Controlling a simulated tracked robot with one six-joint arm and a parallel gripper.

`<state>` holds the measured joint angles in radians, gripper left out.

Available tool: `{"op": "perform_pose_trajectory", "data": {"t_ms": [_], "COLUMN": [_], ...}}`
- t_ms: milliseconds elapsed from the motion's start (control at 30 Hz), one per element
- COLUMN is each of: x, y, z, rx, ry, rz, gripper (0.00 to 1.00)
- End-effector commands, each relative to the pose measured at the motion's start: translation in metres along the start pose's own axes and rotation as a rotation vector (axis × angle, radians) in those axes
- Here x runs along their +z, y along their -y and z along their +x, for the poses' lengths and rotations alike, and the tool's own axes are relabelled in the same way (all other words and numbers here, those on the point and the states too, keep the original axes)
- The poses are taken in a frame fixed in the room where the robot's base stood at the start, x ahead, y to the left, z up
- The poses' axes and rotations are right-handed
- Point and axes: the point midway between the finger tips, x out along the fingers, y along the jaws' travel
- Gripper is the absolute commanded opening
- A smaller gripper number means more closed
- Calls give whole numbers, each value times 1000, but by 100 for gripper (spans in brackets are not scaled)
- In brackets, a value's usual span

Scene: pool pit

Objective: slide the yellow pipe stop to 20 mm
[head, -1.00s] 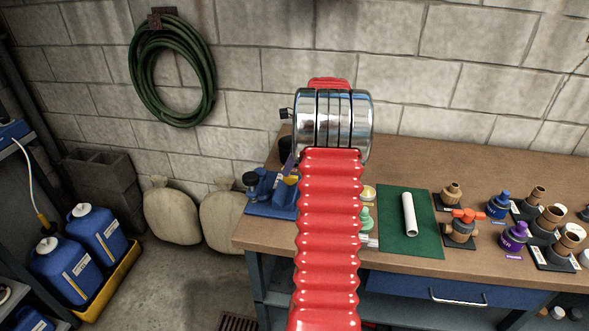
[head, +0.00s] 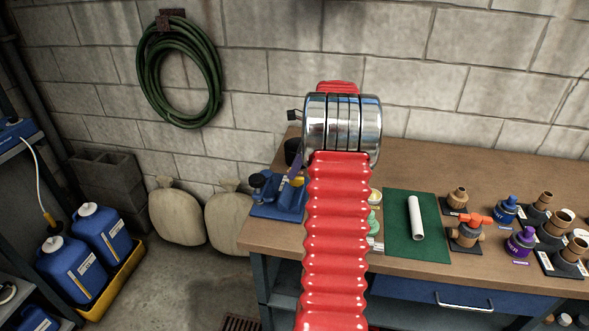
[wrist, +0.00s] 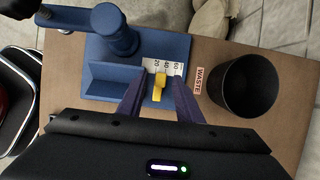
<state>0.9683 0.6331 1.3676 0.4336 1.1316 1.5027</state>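The yellow pipe stop (wrist: 159,88) shows in the wrist view on a blue jig (wrist: 97,82), beside a white scale (wrist: 165,66) marked 20, 40 and 60. It sits by the 20 and 40 marks; its exact reading cannot be told. My gripper (wrist: 158,80) is open, its two dark purple fingers on either side of the stop, with a visible gap at each side. Whether the fingers are at the stop's height is unclear. In the head view the blue jig (head: 272,198) is at the bench's left end; my red arm hides part of that area.
A black waste bin (wrist: 243,87) stands right of the jig, with a WASTE label (wrist: 199,80) between. A blue post (wrist: 117,30) rises behind the trough. A white pipe (head: 416,218) lies on a green mat (head: 400,250). Fittings and bottles stand farther right.

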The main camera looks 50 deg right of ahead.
Motion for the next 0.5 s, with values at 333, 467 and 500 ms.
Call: {"op": "perform_pose_trajectory", "data": {"t_ms": [333,467,500], "x": [0,0,0], "y": [0,0,0], "z": [-32,-54,-61], "rx": [-4,-4,-3], "ry": [1,0,0], "rz": [0,-1,-1], "gripper": [32,32,32]}}
